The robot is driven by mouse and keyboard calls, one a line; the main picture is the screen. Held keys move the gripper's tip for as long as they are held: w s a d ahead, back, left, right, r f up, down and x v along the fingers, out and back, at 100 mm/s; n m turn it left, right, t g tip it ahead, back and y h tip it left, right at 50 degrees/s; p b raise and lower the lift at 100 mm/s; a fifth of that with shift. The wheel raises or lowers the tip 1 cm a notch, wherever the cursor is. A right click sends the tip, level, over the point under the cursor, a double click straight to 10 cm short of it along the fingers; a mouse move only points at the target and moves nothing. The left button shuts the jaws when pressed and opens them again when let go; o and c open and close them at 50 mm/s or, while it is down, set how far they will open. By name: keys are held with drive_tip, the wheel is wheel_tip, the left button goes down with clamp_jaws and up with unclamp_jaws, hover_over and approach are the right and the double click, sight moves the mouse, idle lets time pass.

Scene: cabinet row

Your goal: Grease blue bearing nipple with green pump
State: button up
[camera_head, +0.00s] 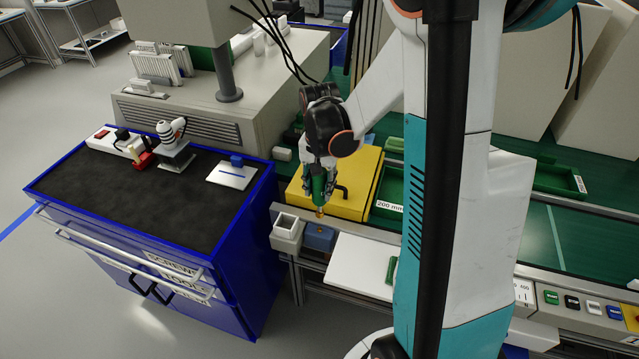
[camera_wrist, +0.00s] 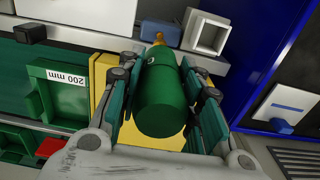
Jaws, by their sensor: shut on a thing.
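My gripper (camera_head: 319,190) is shut on the green pump (camera_wrist: 160,100), a green cylinder with an orange-brass tip (camera_wrist: 159,39). In the head view the pump (camera_head: 318,184) hangs roughly upright, tip down, in front of the yellow box. A blue block (camera_head: 319,238) sits just below the tip at the conveyor's front edge, beside a pale square cup; in the wrist view it (camera_wrist: 152,30) is partly behind the tip. Whether they touch cannot be told. Another blue block (camera_head: 237,160) stands on a white plate on the cart. No nipple can be made out on either block.
The yellow box (camera_head: 365,190) stands behind the pump. A green bin (camera_head: 386,192) marked 200 mm is to its right. The pale square cup (camera_head: 287,228) is left of the near blue block. A white board (camera_head: 350,263) lies to the right. The blue cart (camera_head: 220,205) stands left.

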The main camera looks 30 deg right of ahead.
drive_tip(key=b, duration=0.5)
hover_over(319, 212)
drive_tip(key=shift+d+f, duration=0.1)
drive_tip(key=shift+f, duration=2.75)
drive_tip(key=shift+f+b, duration=1.25)
drive_tip(key=shift+f, duration=0.05)
idle(1.5)
drive_tip(key=shift+r+p, duration=0.6)
drive_tip(key=shift+r, duration=0.25)
